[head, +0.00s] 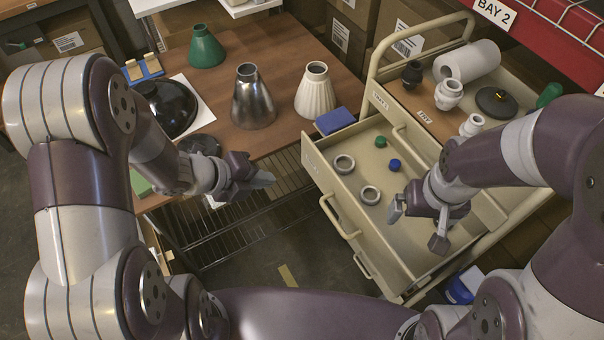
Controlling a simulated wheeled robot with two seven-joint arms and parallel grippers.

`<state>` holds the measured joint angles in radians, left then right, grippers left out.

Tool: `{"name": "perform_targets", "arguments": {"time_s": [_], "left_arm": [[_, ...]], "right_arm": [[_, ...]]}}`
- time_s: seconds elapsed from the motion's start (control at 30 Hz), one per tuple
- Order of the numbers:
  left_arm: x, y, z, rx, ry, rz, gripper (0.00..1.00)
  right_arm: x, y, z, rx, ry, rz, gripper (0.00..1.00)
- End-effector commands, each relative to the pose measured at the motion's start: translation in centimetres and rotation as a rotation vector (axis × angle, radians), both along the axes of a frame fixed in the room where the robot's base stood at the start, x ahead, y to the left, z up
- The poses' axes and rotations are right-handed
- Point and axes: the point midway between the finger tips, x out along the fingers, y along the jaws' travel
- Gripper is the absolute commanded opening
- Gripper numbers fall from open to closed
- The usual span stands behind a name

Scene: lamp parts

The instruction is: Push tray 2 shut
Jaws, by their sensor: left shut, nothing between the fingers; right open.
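A cream tray (324,184) stands pulled out of the cream cart at the right of the head view, its front panel and handle facing lower left. I take it for tray 2, but its small label is too small to read surely. It holds two pale rings (344,163), a green cap (381,142) and a blue cap (394,165). My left gripper (264,181) is shut and empty, left of the tray's front and apart from it. My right gripper (418,226) is open and empty over the tray's near right part, hiding some of its floor.
The cart's top (427,113) bears lamp fittings and a white roll (467,61). A wooden table (285,60) with several lampshades and a blue block (334,120) lies behind the tray. A blue item (463,286) is low at right.

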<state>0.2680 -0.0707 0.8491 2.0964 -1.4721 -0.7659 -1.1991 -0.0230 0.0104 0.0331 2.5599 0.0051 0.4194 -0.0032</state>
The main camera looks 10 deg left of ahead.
Motion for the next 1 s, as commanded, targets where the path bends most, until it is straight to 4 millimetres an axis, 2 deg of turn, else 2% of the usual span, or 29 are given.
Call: {"name": "perform_targets", "arguments": {"time_s": [0.17, 0.53, 0.7, 1.0], "left_arm": [[0.9, -1.4, -1.8, 0.006, -0.004, -0.009, 0.0], [4.3, -6.1, -7.1, 0.007, -0.001, -0.005, 0.0], [5.9, -8.1, -6.6, 0.006, -0.004, -0.003, 0.0], [6.6, -9.0, -6.7, 0.007, -0.002, 0.0, 0.0]], "right_arm": [[0.0, 0.0, -0.7, 0.0, 0.001, 0.0, 1.0], [0.0, 0.0, -1.8, 0.0, 0.001, 0.0, 1.0], [0.0, 0.0, -1.1, 0.0, 0.0, 0.0, 1.0], [0.0, 0.0, -1.0, 0.0, 0.001, 0.0, 1.0]]}}
